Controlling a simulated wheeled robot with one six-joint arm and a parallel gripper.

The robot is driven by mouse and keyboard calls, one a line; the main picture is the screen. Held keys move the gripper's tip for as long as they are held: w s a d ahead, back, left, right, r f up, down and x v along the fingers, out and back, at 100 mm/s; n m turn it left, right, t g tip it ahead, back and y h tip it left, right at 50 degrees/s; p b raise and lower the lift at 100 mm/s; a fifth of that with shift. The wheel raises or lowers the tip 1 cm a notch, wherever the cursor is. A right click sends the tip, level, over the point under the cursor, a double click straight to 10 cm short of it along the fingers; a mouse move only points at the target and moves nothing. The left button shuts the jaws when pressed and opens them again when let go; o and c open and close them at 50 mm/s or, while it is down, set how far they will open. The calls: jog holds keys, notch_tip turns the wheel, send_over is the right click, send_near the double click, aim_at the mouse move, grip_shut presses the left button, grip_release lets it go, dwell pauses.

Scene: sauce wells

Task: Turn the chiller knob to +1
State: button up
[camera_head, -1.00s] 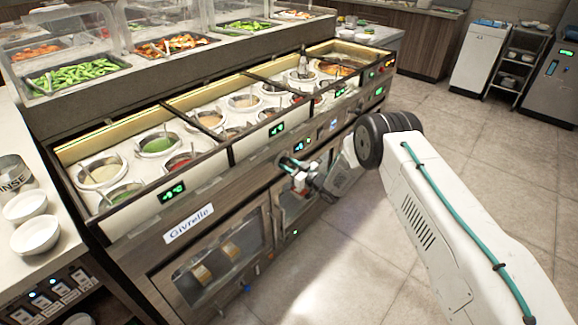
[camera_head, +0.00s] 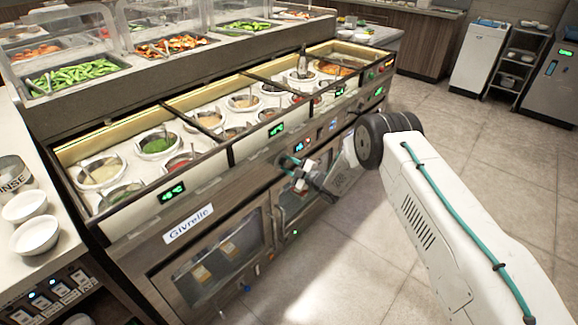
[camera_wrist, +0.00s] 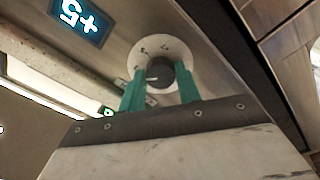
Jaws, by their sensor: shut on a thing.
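The chiller knob (camera_wrist: 159,68) is a small dark round knob on a white dial plate in the wrist view. My gripper (camera_wrist: 160,90) has its two teal fingers on either side of the knob and is shut on it. A blue-lit display (camera_wrist: 80,20) beside the dial appears upside down and seems to read +5. In the head view my gripper (camera_head: 285,162) is against the counter's front panel. The knob is hidden there by the fingers. A small blue display (camera_head: 299,146) shows just above it, too small to read.
The sauce counter holds several wells (camera_head: 157,144) and green readouts (camera_head: 172,192) along its front. Glass-fronted doors (camera_head: 215,262) are below the panel. A side counter with white bowls (camera_head: 36,235) is at the left. Tiled floor at the right is open.

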jog(key=n, duration=0.4)
jog(key=shift+n, duration=2.6)
jog(key=o, duration=1)
jog(key=v, duration=0.7)
jog(key=shift+s+d, duration=0.3)
